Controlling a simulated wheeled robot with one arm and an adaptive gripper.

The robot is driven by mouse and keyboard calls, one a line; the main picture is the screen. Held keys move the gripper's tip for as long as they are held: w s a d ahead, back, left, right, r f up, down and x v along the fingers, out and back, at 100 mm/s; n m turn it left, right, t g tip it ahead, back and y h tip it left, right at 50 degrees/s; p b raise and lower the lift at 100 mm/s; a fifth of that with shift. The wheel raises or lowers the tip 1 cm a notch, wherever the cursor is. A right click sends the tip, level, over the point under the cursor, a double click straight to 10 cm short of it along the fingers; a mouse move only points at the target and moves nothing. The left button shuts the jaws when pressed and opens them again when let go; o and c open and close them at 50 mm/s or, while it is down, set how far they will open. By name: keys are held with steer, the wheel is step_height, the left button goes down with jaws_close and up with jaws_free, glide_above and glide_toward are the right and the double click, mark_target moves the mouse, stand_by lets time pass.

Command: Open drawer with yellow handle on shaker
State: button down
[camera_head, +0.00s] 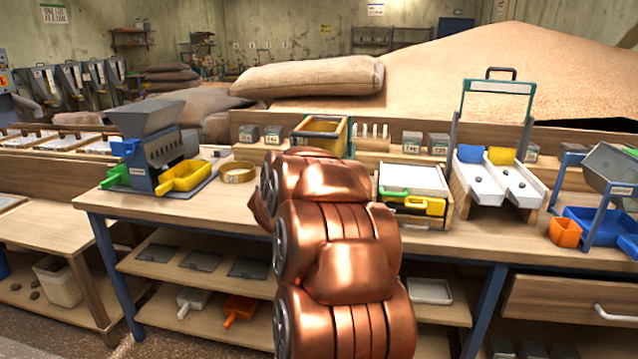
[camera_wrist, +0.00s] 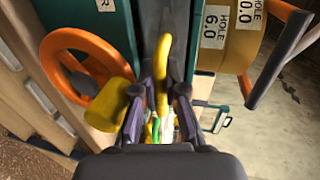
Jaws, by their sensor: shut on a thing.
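My gripper is hidden behind my arm in the head view. How far the drawer stands out cannot be told.
A grey machine with a yellow scoop-like tray (camera_head: 184,176) stands left on the bench. A white two-channel chute (camera_head: 497,180) stands right of the shaker. In the wrist view an orange wheel (camera_wrist: 56,80) and a yellow cylinder (camera_wrist: 105,104) lie left of the fingers.

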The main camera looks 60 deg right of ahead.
steer(key=shift+s+a, duration=0.15)
steer(key=shift+a, duration=0.25)
steer(key=c, duration=1.5)
jaws_free()
